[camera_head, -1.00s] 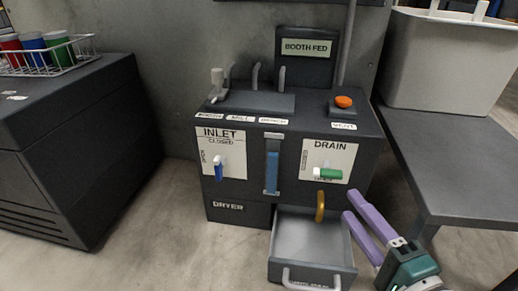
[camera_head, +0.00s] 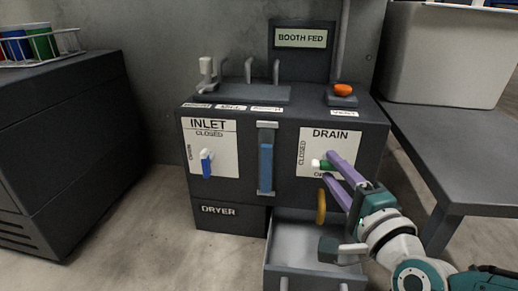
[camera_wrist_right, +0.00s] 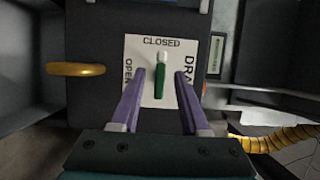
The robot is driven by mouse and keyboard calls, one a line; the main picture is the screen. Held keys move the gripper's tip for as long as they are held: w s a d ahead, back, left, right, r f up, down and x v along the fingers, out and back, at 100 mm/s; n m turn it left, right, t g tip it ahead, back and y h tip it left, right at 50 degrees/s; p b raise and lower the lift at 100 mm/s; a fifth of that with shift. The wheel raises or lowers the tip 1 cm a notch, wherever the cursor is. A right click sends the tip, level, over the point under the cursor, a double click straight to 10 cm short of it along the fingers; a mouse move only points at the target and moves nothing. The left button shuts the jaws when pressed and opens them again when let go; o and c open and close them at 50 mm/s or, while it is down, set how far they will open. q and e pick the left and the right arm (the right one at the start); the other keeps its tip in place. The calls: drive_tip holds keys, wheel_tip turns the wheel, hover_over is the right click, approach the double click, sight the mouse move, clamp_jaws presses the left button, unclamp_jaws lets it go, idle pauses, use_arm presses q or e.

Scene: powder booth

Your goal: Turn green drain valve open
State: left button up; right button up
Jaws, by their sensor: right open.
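The green drain valve handle (camera_head: 328,164) lies level on the white DRAIN plate (camera_head: 345,140). Its white end (camera_head: 316,163) points left to the word CLOSED; OPEN is at the plate's bottom. In the right wrist view the green handle (camera_wrist_right: 160,92) runs lengthwise between the purple fingers, its white end (camera_wrist_right: 162,58) toward CLOSED. My right gripper (camera_head: 328,167) is open, with one finger above and one below the handle in the head view. In the wrist view the gripper (camera_wrist_right: 160,74) shows gaps on both sides of the handle. My left gripper is out of view.
A yellow hook-shaped handle (camera_head: 321,206) sits just below the DRAIN plate. An open grey drawer (camera_head: 292,238) juts out underneath. The INLET valve (camera_head: 206,163) is at left, and a dark bench (camera_head: 455,160) with a grey bin (camera_head: 440,60) stands at right.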

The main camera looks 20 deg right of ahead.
drive_tip(key=shift+c, duration=0.2)
clamp_jaws()
idle(0.4)
